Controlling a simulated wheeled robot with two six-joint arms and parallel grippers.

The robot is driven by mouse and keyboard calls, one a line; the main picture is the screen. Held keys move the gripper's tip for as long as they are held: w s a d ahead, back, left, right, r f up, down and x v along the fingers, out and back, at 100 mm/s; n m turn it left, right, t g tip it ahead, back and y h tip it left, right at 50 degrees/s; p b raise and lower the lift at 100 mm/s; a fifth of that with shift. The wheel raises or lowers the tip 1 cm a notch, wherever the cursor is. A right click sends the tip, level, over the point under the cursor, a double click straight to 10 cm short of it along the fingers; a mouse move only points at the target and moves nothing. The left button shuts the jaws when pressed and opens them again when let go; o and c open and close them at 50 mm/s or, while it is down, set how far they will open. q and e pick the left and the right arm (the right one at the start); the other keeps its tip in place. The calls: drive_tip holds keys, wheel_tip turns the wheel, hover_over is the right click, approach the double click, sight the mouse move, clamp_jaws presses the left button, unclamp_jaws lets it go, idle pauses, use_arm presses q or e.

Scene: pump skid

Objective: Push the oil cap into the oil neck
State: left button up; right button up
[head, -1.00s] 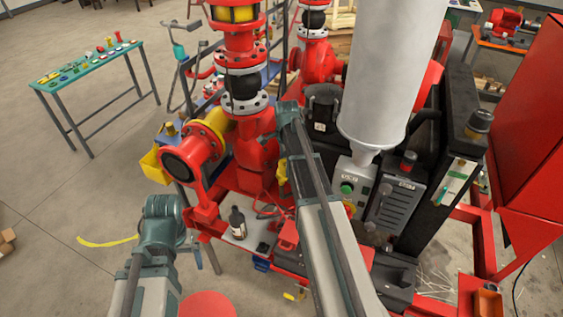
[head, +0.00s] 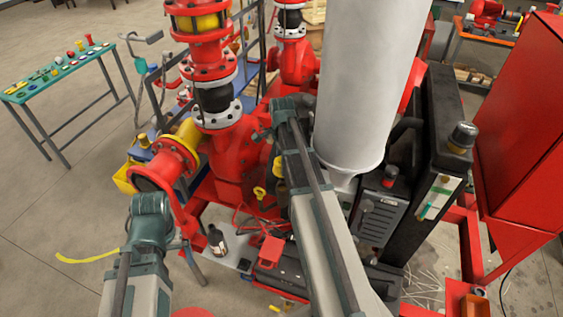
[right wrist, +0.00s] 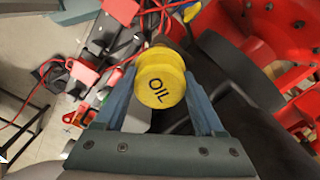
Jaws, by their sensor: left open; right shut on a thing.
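The yellow oil cap (right wrist: 160,78), marked OIL, sits between the fingers of my right gripper (right wrist: 160,90) in the right wrist view, its lettered top towards the camera. The right gripper is shut on it. The oil neck is not clearly seen; the cap and fingers cover what lies straight behind them. In the head view my right arm reaches over the skid and hides its own gripper. My left arm shows at the lower left of the head view, but its fingers are out of sight.
A large grey cylinder (head: 365,90) stands right of my right arm. Red pipework (head: 230,160) with flanges stands to its left. A dark bottle (head: 217,241) stands on the skid. A black hose or curved part (right wrist: 240,75) lies close beside the right finger. A teal table (head: 62,73) is far left.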

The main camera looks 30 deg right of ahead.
drive_tip(key=shift+f+b, duration=2.7)
drive_tip(key=shift+f, duration=0.05)
drive_tip(key=shift+f+b, duration=1.75)
drive_tip(key=o, duration=1.5)
drive_tip(key=shift+o, duration=0.2)
drive_tip(key=shift+r, duration=0.1)
wheel_tip(320, 180, up, 8)
drive_tip(key=p, duration=0.7)
drive_tip(key=shift+f+p, duration=0.25)
drive_tip(key=shift+p, duration=0.15)
drive_tip(key=shift+f, duration=0.1)
